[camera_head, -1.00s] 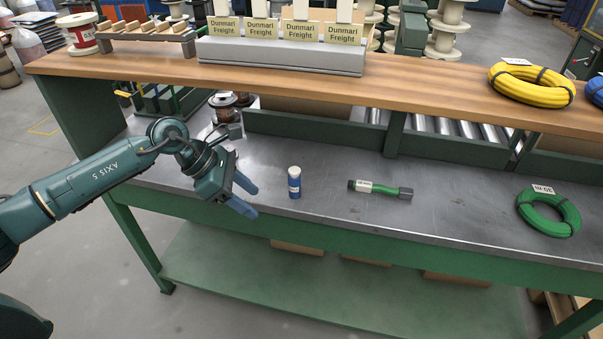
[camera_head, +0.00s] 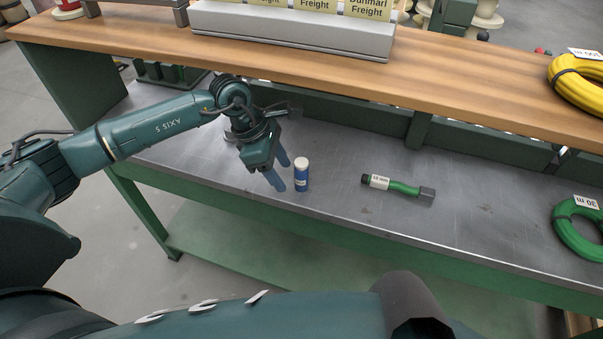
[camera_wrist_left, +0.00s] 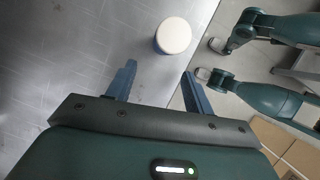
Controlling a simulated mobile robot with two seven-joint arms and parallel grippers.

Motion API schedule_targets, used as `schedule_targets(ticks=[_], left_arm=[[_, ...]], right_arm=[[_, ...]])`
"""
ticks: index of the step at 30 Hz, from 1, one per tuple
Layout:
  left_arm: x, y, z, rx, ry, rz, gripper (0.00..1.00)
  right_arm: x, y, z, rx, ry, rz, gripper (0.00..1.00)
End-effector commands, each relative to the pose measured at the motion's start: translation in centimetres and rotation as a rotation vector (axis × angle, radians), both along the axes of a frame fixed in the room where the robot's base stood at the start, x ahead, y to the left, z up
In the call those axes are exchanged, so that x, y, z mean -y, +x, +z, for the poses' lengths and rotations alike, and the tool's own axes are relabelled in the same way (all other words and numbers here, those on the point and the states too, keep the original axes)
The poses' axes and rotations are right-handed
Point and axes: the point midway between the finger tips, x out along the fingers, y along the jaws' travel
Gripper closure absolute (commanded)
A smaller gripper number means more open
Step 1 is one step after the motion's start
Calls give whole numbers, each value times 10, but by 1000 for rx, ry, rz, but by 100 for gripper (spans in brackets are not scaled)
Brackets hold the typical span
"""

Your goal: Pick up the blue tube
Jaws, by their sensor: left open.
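The blue tube (camera_head: 301,178) with a white cap stands upright on the grey metal worktop. In the left wrist view its round pale cap (camera_wrist_left: 173,36) shows just beyond the fingertips, between the two finger lines. My left gripper (camera_head: 280,172) is open and empty, its blue fingers just left of the tube and pointing down toward it. The gripper also shows in the left wrist view (camera_wrist_left: 160,78). I cannot tell whether a finger touches the tube. My right gripper is not in view.
A green cable coil (camera_head: 567,228) lies at the far right. A wooden shelf (camera_head: 300,75) runs behind, with a yellow coil (camera_head: 575,85) on it. Worktop between tube and tool is bare.

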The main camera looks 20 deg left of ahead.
Motion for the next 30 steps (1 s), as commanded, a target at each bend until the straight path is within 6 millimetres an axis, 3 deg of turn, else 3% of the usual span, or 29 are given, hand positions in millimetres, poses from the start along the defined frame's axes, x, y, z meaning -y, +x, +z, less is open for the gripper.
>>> schedule_targets(ticks=[10,13,20,30], left_arm=[[50,9,2,2,-3,-3,48],[51,9,-9,-2,-1,1,48],[51,10,-11,1,-1,-1,48],[51,10,-11,1,-1,-1,74]], right_arm=[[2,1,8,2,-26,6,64],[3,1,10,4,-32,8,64],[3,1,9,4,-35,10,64],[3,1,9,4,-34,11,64]])
